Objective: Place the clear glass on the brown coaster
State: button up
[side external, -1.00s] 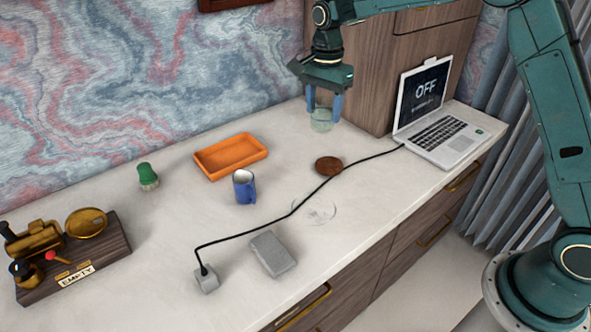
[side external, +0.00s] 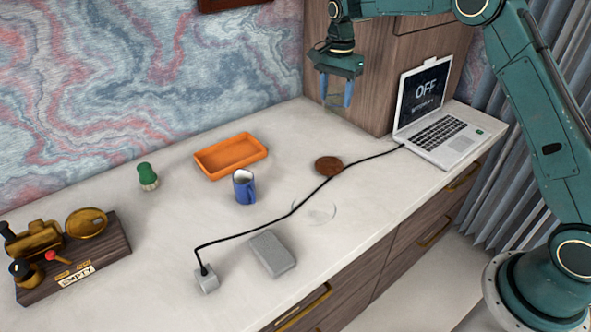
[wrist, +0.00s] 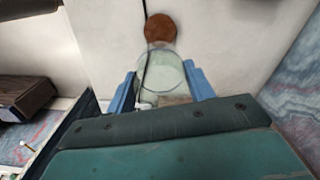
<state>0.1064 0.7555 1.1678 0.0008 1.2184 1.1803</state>
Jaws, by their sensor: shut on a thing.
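My gripper (side external: 337,93) has blue fingers and is shut on the clear glass (side external: 335,101), held in the air above the back of the desk. The glass is faint against the wooden cabinet in the side view. In the wrist view the glass (wrist: 161,72) shows between the two fingers of my gripper (wrist: 161,88). The brown round coaster (side external: 328,166) lies bare on the desk, below and nearer the camera than the glass. The coaster also shows in the wrist view (wrist: 160,28), beyond the glass.
A black cable (side external: 291,211) runs past the coaster from the laptop (side external: 438,125) to a grey plug block (side external: 207,280). A wooden cabinet (side external: 388,73) is behind my gripper.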

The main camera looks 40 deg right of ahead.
aim_at(334, 114)
notch_tip(334, 114, down, 14)
dwell(0.4)
jog(key=shift+f, duration=2.1)
jog(key=o, duration=1)
jog(key=shift+f, duration=0.15)
notch_tip(334, 114, up, 12)
